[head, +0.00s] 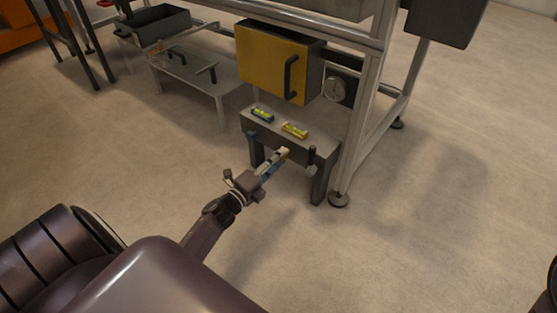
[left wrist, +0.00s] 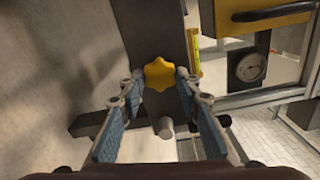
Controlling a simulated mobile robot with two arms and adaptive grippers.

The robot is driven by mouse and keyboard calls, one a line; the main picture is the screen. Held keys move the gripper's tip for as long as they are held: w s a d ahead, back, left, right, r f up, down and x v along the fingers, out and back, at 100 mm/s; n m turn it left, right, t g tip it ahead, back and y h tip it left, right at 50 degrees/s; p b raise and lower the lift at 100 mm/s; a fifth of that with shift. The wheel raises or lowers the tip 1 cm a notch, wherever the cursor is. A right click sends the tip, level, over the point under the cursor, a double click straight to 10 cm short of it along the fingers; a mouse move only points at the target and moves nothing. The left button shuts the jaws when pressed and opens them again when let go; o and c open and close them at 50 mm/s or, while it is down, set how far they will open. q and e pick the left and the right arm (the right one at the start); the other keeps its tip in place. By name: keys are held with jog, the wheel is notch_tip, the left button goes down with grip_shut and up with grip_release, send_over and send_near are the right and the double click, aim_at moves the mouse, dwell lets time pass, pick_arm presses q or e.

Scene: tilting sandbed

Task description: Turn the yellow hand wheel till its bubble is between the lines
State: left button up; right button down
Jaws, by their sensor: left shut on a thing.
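The yellow hand wheel (left wrist: 160,74) is a small star-shaped knob on the dark front of a stand, seen in the left wrist view. My left gripper (left wrist: 161,80) has its two blue-padded fingers on either side of it, shut on it. In the head view the left gripper (head: 280,157) reaches the stand's front and hides most of the wheel. The yellow bubble level (head: 295,130) lies on the stand's top just above the gripper. Its bubble is too small to place against the lines. The level shows edge-on in the left wrist view (left wrist: 195,52). My right gripper is not in view.
A blue bubble level (head: 262,114) lies left of the yellow one. Behind are a yellow door (head: 270,62) with a black handle and a round gauge (head: 335,89). The floor in front is clear.

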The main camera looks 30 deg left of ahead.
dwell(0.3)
pick_arm(q)
jog(key=o, duration=1.1)
jog(key=s, duration=0.8)
jog(key=s+a, duration=0.1)
jog(key=s, duration=0.3)
